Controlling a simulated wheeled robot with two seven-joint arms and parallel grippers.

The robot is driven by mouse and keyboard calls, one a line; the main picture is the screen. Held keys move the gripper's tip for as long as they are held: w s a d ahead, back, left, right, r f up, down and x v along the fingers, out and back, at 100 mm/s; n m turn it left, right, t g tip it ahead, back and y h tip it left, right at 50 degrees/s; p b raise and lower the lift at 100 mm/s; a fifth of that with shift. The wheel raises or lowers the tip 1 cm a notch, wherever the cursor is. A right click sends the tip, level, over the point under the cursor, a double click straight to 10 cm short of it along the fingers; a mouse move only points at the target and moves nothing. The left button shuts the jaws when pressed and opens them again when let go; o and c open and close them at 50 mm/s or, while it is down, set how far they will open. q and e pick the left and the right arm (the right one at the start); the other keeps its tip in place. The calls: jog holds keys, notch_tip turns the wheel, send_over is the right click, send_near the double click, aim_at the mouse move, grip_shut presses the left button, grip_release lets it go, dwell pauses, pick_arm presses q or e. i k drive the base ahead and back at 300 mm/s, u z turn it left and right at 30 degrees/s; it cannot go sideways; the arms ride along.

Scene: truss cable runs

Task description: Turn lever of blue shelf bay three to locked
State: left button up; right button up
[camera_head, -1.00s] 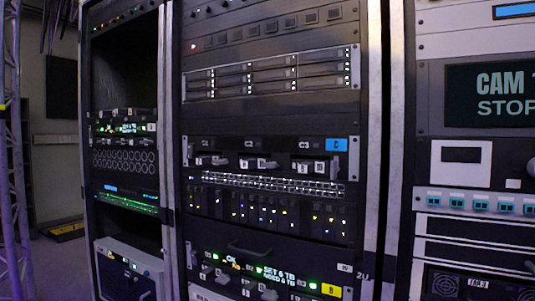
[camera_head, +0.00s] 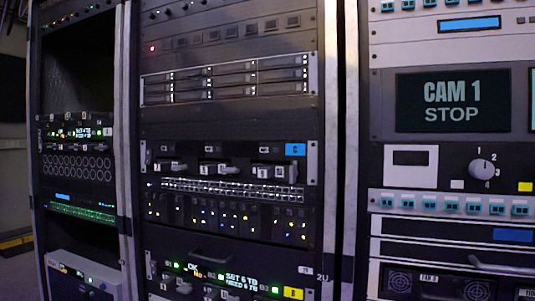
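The blue-marked shelf (camera_head: 230,153) is a dark panel in the middle rack, with a blue tag marked C (camera_head: 295,149) at its right end. Its bays are labelled C1, C2 and C3 from left to right. The lever of bay three (camera_head: 281,173) is a small grey handle under the C3 label, at the right of the row. Similar levers sit in bay one (camera_head: 172,167) and bay two (camera_head: 220,169). The handles are too small to tell locked from unlocked. Neither of my grippers is in view.
Below the shelf are a patch panel (camera_head: 232,190) and a yellow-tagged shelf (camera_head: 293,293) with green lights. Drive trays (camera_head: 229,80) sit above. The right rack holds a CAM 1 STOP screen (camera_head: 451,103) and a rotary knob (camera_head: 482,169). Another rack stands left.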

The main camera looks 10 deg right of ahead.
aim_at(293, 172)
jog(key=u, duration=1.4)
jog(key=i, duration=1.15)
jog(key=z, duration=1.55)
